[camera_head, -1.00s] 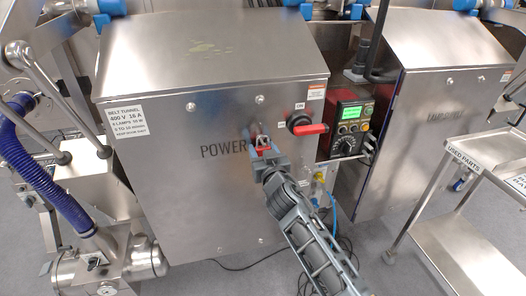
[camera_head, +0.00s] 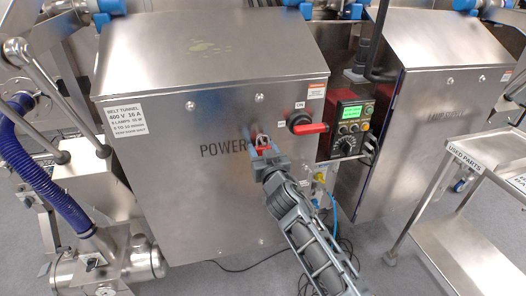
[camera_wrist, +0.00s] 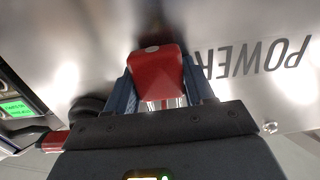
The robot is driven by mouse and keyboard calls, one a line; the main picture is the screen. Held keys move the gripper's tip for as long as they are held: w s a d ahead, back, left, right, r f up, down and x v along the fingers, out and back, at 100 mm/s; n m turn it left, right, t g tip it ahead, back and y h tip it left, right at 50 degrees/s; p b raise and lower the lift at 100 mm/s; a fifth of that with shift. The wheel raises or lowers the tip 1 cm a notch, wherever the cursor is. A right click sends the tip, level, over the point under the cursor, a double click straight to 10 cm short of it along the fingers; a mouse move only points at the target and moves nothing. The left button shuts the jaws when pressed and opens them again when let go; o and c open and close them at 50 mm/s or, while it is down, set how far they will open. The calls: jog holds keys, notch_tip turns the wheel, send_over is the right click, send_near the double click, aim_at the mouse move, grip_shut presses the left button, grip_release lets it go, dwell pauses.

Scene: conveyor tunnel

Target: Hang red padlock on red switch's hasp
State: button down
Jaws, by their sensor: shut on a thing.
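My gripper (camera_head: 264,153) is shut on the red padlock (camera_head: 263,150), just in front of the steel cabinet face, beside the word POWER. The padlock's metal shackle points up in the head view. In the wrist view, the red padlock body (camera_wrist: 158,74) sits between the blue-grey fingers. The red switch (camera_head: 308,127) has a black round base and a red handle pointing right. It is up and to the right of the padlock, with a gap between them. Its handle also shows at the left of the wrist view (camera_wrist: 53,141). I cannot make out the hasp.
A control box (camera_head: 350,128) with a green screen is right of the switch. A steel trolley (camera_head: 463,225) marked USED PARTS stands at the right. A blue hose (camera_head: 45,170) and levers are at the left. Cables lie on the floor below.

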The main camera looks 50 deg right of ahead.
jog(key=shift+d+f+g+b, duration=0.15)
jog(key=shift+f+b, duration=0.3)
jog(key=shift+f, duration=0.1)
jog(key=shift+d+f+g+b, duration=0.15)
jog(key=shift+f+b, duration=0.3)
jog(key=shift+f, duration=0.1)
dwell(1.6)
jog(key=c, duration=0.6)
grip_release()
jog(key=shift+o, duration=1.4)
jog(key=shift+s+a+f, duration=0.15)
jog(key=shift+s+a, duration=0.05)
jog(key=shift+s, duration=0.1)
jog(key=shift+s+a+f, duration=0.1)
jog(key=shift+s+a, duration=0.1)
jog(key=shift+s, duration=0.05)
jog(key=s+a+r+b, duration=0.1)
jog(key=s+a+r, duration=0.2)
jog(key=s+a, duration=0.1)
jog(key=shift+s, duration=0.7)
jog(key=shift+a, duration=0.1)
